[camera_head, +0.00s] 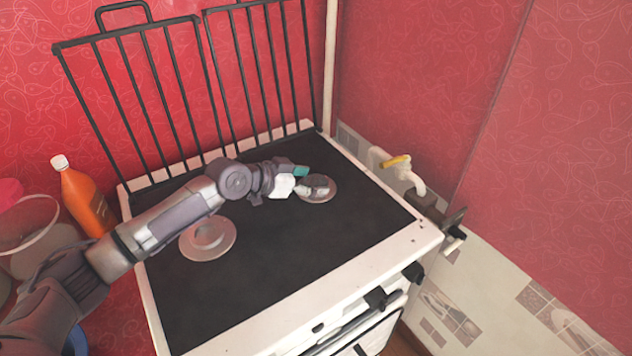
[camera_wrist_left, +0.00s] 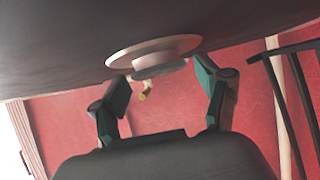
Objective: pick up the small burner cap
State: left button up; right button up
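The small burner (camera_head: 323,196) is at the back right of the dark stove top, with its round cap (camera_wrist_left: 160,70) on a pale disc (camera_wrist_left: 122,58). My left gripper (camera_head: 305,180) reaches over the stove from the left, low at this burner, and partly hides the cap in the head view. In the left wrist view, which shows the scene upside down, the left gripper (camera_wrist_left: 162,72) is open, with one finger on each side of the cap. I cannot tell whether either finger touches it. My right gripper is not in view.
A larger burner (camera_head: 208,238) sits at the left of the stove top (camera_head: 290,250), below my left arm. Dark racks (camera_head: 180,90) stand along the back edge. An orange bottle (camera_head: 85,200) is left of the stove. A yellow-handled valve (camera_head: 397,161) is on the right.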

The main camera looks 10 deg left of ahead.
pick_arm(q)
jog(key=c, duration=0.7)
jog(key=shift+o, duration=0.2)
jog(key=shift+r, duration=0.15)
